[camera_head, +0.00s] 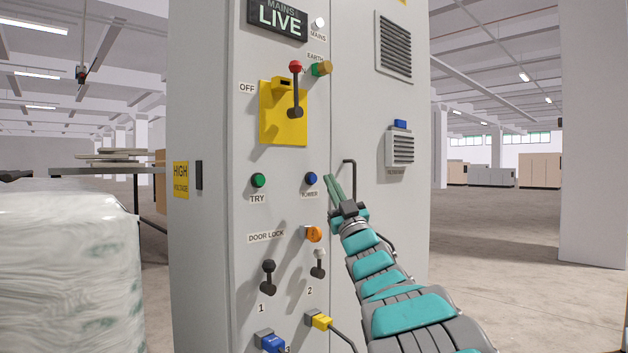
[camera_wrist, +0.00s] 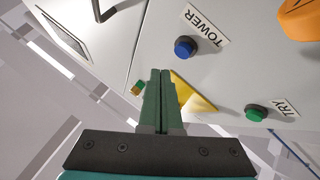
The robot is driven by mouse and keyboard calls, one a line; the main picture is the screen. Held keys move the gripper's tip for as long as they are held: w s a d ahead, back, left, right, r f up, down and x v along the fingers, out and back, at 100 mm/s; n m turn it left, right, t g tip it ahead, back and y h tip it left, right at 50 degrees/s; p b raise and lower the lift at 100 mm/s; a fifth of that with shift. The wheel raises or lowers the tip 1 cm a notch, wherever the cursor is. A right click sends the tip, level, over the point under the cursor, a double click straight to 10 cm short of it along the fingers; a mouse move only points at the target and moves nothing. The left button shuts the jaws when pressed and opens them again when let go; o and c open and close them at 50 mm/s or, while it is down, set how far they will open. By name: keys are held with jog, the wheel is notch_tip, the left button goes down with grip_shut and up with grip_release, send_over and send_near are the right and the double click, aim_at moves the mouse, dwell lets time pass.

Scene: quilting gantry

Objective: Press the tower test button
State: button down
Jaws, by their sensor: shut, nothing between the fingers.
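The tower test button is a round blue button (camera_head: 311,179) on the grey cabinet front, with a TOWER label just below it. In the wrist view the blue button (camera_wrist: 184,47) stands out from the panel beside its TOWER label. My gripper (camera_head: 334,190) is shut and empty, just right of the button in the head view. In the wrist view my gripper's fingertips (camera_wrist: 160,73) are together, a little below and left of the button in the picture. They look apart from it. The button's face is in plain view.
A green TRY button (camera_head: 258,180) is left of the blue one. A yellow plate with a red-knobbed lever (camera_head: 296,90) is above. A door handle (camera_head: 350,175) stands close behind my gripper. Wrapped goods (camera_head: 70,270) stand left.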

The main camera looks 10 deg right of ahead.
jog(key=shift+s+d, duration=0.95)
jog(key=shift+s, duration=0.25)
jog(key=d+f+m+g+h+p, duration=0.2)
jog(key=d+f+m+g+h, duration=0.4)
jog(key=f+h, duration=0.35)
jog(key=s+d+f+m+g+h+p, duration=0.1)
jog(key=s+f+g, duration=0.2)
jog(key=s+f, duration=0.4)
jog(key=s+d+f+m+g+h+p, duration=0.15)
jog(key=s+f+g, duration=0.25)
jog(key=f, duration=0.5)
jog(key=s+a+f+g+y, duration=0.1)
jog(key=s+a+f+g, duration=0.15)
jog(key=s+f, duration=0.55)
jog(key=s+a+f+g+y, duration=0.15)
jog(key=s+f+g, duration=0.25)
jog(key=s, duration=0.7)
jog(key=s+a+f+g, duration=0.1)
jog(key=s+a+g, duration=0.1)
jog(key=s, duration=0.5)
jog(key=s+a+f+g+y+p, duration=0.1)
jog(key=s+f+g, duration=0.1)
jog(key=s, duration=0.6)
jog(key=s+a+f+n+g, duration=0.1)
jog(key=s+a+f+g, duration=0.1)
jog(key=s, duration=0.6)
jog(key=shift+a+g, duration=0.35)
jog(key=shift+g, duration=0.4)
